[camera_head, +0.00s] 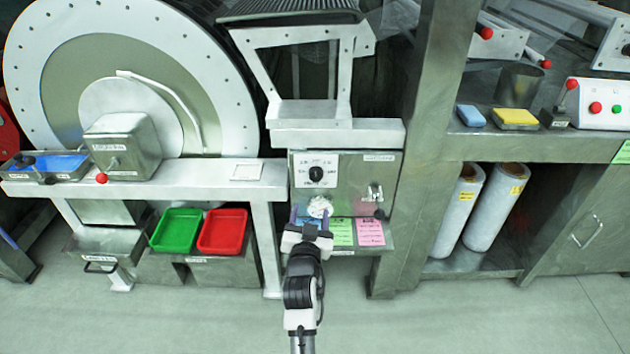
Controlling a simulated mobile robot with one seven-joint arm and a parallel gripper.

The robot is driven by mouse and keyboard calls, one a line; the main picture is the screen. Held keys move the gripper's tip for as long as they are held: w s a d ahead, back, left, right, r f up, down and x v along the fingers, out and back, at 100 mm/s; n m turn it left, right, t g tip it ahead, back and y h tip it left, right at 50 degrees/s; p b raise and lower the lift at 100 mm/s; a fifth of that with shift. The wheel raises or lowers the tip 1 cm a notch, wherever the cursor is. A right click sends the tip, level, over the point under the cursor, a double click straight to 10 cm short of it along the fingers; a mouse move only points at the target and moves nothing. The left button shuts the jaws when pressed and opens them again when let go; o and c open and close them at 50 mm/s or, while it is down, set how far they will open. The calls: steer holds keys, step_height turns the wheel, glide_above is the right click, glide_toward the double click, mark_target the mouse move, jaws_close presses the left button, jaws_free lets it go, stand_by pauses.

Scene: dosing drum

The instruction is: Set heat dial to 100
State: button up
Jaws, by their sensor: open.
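A steel control box (345,163) stands under the hopper frame in the middle of the head view. On its front a black dial knob (316,174) sits on a white plate with small markings, too small to read. Below it is a round whitish knob (319,207). I cannot tell by label which of the two is the heat dial. My gripper (309,215) is open in front of the box's lower part. Its purple fingertips show on either side of the whitish knob, below the black dial. I cannot tell whether they touch it.
A toggle switch (375,192) is at the box's right. A green sheet (342,232) and a pink sheet (370,232) lie below. Green (176,230) and red (223,231) trays stand at left. A steel post (412,180) stands at right. The floor in front is clear.

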mark_target(315, 178)
steer(key=w, duration=0.4)
steer(key=w+p, duration=0.1)
steer(key=w, duration=0.4)
steer(key=w+d, duration=0.1)
steer(key=w, duration=0.3)
steer(key=shift+w, duration=0.35)
steer(key=c, duration=1)
